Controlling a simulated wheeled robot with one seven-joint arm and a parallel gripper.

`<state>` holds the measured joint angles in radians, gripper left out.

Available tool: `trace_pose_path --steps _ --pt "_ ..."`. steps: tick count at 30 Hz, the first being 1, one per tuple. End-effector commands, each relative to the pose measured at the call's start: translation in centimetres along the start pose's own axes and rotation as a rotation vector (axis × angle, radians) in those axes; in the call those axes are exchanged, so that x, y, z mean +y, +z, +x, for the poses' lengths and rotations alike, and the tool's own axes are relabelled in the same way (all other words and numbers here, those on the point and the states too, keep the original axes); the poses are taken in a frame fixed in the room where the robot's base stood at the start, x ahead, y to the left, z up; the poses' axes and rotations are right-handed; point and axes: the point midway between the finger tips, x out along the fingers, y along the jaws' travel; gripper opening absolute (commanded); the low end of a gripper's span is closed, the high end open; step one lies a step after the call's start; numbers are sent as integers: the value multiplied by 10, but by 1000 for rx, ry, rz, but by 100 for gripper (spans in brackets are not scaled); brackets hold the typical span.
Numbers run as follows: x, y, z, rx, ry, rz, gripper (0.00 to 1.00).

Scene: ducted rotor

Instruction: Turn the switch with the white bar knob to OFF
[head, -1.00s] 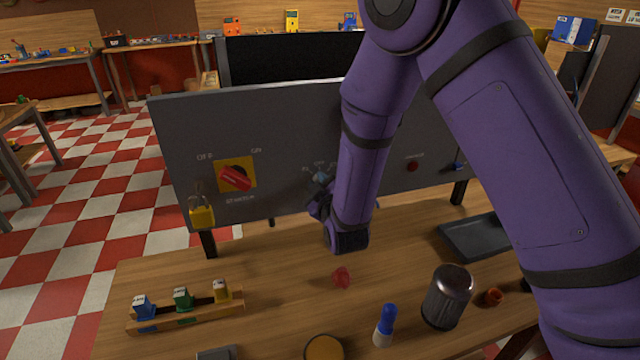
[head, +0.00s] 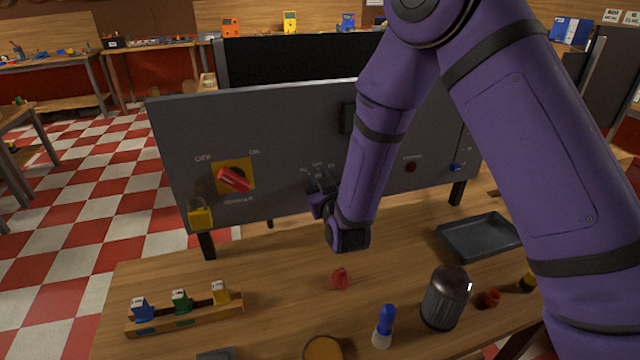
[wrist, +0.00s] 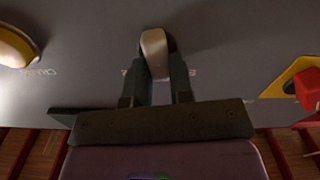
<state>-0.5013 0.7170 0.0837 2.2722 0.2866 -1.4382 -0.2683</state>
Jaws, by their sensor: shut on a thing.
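The white bar knob (wrist: 154,42) sits on the grey panel in the wrist view, standing nearly upright in that picture. My gripper (wrist: 158,78) is shut on it, one finger on each side of its lower part. Pale letters are partly visible beside the fingers, too blurred to read surely. In the head view my gripper (head: 322,190) is at the front of the grey panel (head: 290,130), right of the red knob. It hides the white knob there, and small printed labels show just above it.
A red knob (head: 234,179) on a yellow plate, marked OFF and ON, is left on the panel, with a yellow padlock (head: 201,217) below. A red button (head: 411,167) is right. The table holds a red piece (head: 340,279), a dark canister (head: 446,297) and a tray (head: 478,237).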

Motion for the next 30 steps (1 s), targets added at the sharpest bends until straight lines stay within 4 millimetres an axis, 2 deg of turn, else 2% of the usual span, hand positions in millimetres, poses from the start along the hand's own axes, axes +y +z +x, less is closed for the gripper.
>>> trace_pose_path --steps 9,26,27,30 --pt "2 1 0 -1 0 140 0" --pt "2 1 0 -1 -1 173 0" --pt "2 1 0 -1 -1 173 26" --pt "2 1 0 -1 -1 173 47"
